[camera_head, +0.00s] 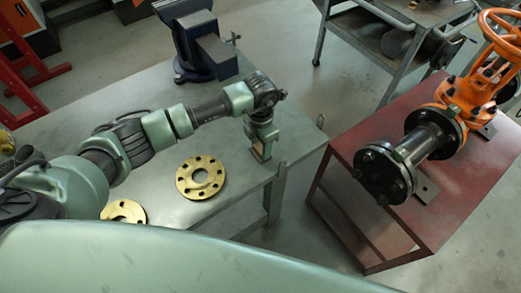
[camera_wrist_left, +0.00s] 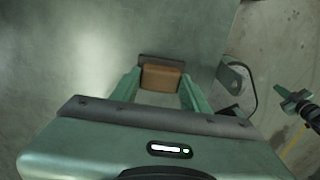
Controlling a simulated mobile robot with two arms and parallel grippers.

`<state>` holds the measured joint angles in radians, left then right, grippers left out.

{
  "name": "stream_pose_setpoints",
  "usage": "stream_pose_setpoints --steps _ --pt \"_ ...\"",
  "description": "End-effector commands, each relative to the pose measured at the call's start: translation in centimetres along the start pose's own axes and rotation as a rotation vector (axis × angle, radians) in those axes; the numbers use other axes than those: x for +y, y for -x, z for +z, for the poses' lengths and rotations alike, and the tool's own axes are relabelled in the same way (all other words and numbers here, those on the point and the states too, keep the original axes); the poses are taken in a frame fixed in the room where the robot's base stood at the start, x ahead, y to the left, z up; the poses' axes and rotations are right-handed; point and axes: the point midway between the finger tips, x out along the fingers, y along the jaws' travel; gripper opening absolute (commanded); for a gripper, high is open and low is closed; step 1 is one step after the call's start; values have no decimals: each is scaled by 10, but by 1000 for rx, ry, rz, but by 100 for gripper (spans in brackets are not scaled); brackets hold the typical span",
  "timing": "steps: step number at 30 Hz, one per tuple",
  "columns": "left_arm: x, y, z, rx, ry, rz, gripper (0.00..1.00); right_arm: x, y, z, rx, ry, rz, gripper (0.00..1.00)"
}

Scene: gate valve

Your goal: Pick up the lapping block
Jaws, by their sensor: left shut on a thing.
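The lapping block (camera_wrist_left: 162,77) is a small brown block with a dark grey edge, seen between my left gripper's two green fingers in the left wrist view. My left gripper (camera_head: 262,155) points down at the right end of the grey-green workbench (camera_head: 235,205) in the head view. It is shut on the block, low over the bench top. In the head view the block is mostly hidden by the fingers, and I cannot tell whether it touches the bench.
Two brass flanges (camera_head: 200,177) (camera_head: 124,212) lie on the bench near my left arm. A blue-grey vise (camera_head: 205,45) stands at the back. A red table (camera_head: 375,215) with an orange gate valve (camera_head: 470,90) stands to the right, across a floor gap. A grey cart (camera_head: 390,50) stands behind.

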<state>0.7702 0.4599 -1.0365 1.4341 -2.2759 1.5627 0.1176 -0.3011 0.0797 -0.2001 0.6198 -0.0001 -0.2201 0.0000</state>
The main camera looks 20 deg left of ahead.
Motion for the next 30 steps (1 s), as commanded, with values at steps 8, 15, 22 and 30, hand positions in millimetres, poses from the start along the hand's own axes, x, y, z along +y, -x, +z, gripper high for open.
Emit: stream_pose_setpoints --steps 8,15,22,30 --pt "1 6 1 -3 0 1 0 0 -1 0 1 0 0 0" --pt "2 37 2 -7 -1 4 0 0 -9 0 1 0 0 0" --pt "1 101 2 -9 -2 5 0 0 -25 1 1 0 1 0" --pt "1 169 1 -5 0 4 0 0 -38 2 2 0 1 0"
